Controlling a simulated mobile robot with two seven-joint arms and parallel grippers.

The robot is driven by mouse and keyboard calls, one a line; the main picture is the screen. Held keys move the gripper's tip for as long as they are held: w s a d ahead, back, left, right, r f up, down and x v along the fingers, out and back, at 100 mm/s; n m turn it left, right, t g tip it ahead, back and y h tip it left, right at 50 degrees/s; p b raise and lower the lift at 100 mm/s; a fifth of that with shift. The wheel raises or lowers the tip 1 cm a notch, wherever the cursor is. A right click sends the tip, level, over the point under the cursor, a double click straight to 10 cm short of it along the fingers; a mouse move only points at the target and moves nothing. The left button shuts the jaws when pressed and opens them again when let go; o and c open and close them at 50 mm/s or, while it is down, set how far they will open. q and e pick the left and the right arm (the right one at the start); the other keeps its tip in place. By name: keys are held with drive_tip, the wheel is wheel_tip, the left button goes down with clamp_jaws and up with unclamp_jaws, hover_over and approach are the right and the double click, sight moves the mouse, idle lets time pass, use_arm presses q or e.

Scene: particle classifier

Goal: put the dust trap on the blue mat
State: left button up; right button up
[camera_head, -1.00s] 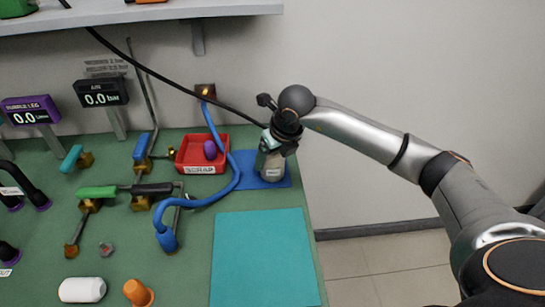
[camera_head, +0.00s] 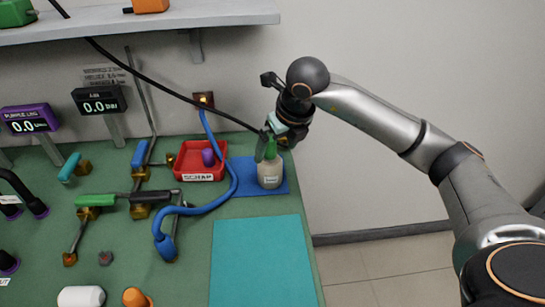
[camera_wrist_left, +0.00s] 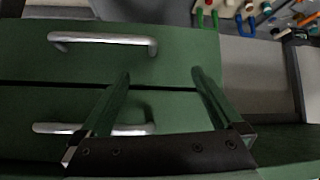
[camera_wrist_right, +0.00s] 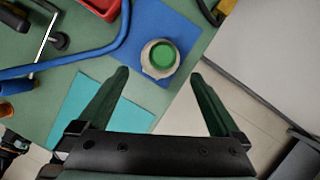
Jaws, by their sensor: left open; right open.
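The dust trap, a pale jar with a green top (camera_head: 270,170), stands upright on the blue mat (camera_head: 243,188) at the back right of the bench. It also shows in the right wrist view (camera_wrist_right: 160,58), on the blue mat (camera_wrist_right: 137,22). My right gripper (camera_head: 268,145) is open just above the jar; in the right wrist view its fingers are spread and empty, apart from the jar. My left gripper (camera_wrist_left: 160,75) is open and empty in front of green drawers; it is outside the head view.
A red scrap tray (camera_head: 187,174) holding a purple piece is left of the mat. A blue hose (camera_head: 222,196) curves close by. A teal mat (camera_head: 262,262) lies bare in front. Valves and gauges fill the left side.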

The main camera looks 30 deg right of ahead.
use_arm(q)
drive_tip(key=shift+s+a+f, duration=0.1)
drive_tip(key=shift+s+f, duration=0.1)
drive_tip(key=shift+s, duration=0.1)
use_arm(e)
drive_tip(key=v, duration=0.3)
drive_tip(key=shift+s+r, duration=0.15)
drive_tip(key=shift+r, duration=0.2)
use_arm(q)
drive_tip(key=shift+w+r, duration=0.2)
